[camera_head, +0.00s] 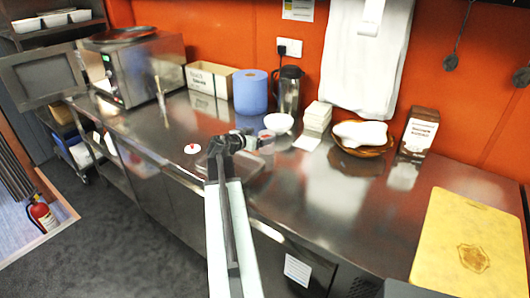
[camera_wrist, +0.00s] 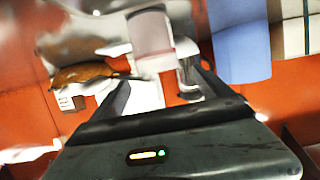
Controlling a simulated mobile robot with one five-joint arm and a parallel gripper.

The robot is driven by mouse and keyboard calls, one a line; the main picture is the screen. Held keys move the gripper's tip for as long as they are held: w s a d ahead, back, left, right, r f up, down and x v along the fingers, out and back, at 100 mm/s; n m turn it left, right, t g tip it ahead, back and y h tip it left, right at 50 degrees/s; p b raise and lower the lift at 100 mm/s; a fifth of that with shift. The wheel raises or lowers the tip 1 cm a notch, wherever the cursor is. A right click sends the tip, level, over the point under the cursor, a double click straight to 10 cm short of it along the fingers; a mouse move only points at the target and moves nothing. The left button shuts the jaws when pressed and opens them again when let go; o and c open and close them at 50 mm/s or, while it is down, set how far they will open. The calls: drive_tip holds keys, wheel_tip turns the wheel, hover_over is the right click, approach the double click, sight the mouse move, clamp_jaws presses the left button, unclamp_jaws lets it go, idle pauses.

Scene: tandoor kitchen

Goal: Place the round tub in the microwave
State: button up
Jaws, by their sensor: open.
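The round tub appears to be a small translucent, pinkish cylinder (camera_head: 266,136) on the counter, just beyond my gripper and partly hidden by it. In the wrist view the tub (camera_wrist: 152,36) shows beyond the fingers, towards the top of the picture. My gripper (camera_wrist: 165,86) is open, with a finger on each side and nothing clearly held between them. In the head view my gripper (camera_head: 254,141) is above the middle of the counter. The steel microwave (camera_head: 150,68) stands at the back left, its door (camera_head: 42,75) swung open to the left.
A white bowl (camera_head: 278,122), steel flask (camera_head: 289,90), blue roll (camera_head: 250,92) and cardboard box (camera_head: 210,78) stand behind my gripper. White containers (camera_head: 317,114) and a brown basket (camera_head: 362,148) are to the right. A white, red-centred round item (camera_head: 192,148) is left.

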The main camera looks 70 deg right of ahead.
wheel_tip(320, 180, down, 3)
drive_tip(key=shift+s+d+r+b, duration=0.1)
drive_tip(key=shift+r+b, duration=0.1)
drive_tip(key=shift+b, duration=0.55)
drive_tip(key=shift+b+x, duration=1.2)
drive_tip(key=shift+x, duration=2.8)
